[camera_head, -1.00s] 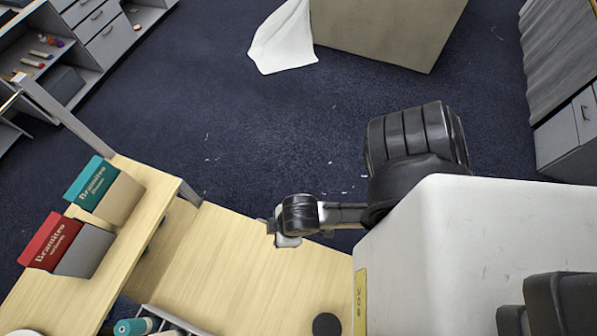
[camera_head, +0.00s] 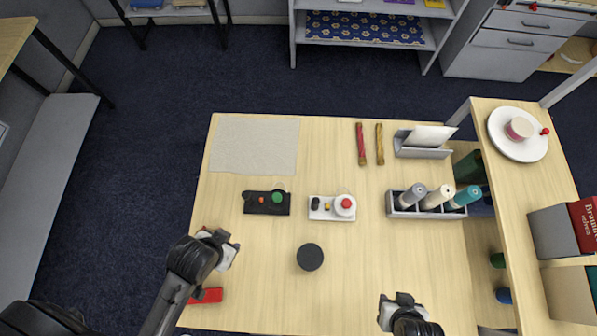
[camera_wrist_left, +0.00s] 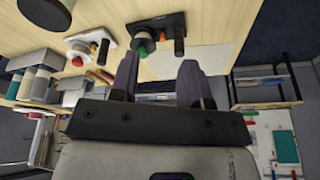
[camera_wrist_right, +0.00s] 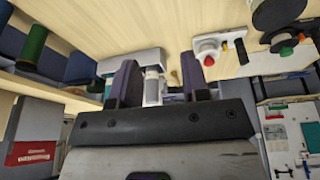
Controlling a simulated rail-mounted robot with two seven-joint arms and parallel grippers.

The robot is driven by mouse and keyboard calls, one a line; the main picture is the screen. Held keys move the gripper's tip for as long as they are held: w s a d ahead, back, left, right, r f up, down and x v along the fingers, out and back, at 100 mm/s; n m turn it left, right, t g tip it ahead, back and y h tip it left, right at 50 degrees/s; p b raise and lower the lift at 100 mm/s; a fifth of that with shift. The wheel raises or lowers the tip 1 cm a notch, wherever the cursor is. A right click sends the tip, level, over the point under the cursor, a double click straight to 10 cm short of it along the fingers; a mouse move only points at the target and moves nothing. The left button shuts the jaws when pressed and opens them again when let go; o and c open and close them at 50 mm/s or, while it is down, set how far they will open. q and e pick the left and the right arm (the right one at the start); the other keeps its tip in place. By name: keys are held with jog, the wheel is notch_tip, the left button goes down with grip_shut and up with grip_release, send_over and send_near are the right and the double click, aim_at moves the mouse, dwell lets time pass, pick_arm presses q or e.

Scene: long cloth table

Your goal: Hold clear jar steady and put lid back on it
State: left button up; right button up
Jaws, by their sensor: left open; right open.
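A flat round black disc (camera_head: 310,257) lies near the middle of the table, between my grippers; it may be the lid. It also shows at the edges of the left wrist view (camera_wrist_left: 20,6) and right wrist view (camera_wrist_right: 279,13). I cannot make out a clear jar in any view. My left gripper (camera_head: 222,248) is open and empty, left of the disc, over the table's left part. My right gripper (camera_head: 403,299) is open and empty, right of the disc, near the front edge.
Behind the disc are a black button box (camera_head: 266,202) and a white one (camera_head: 332,207). A red object (camera_head: 207,296) lies by my left arm. A raised shelf (camera_head: 520,220) bounds the right.

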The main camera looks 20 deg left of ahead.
pick_arm(q)
jog(key=shift+s+a, duration=0.15)
jog(key=shift+s, duration=0.05)
jog(key=shift+w, duration=0.1)
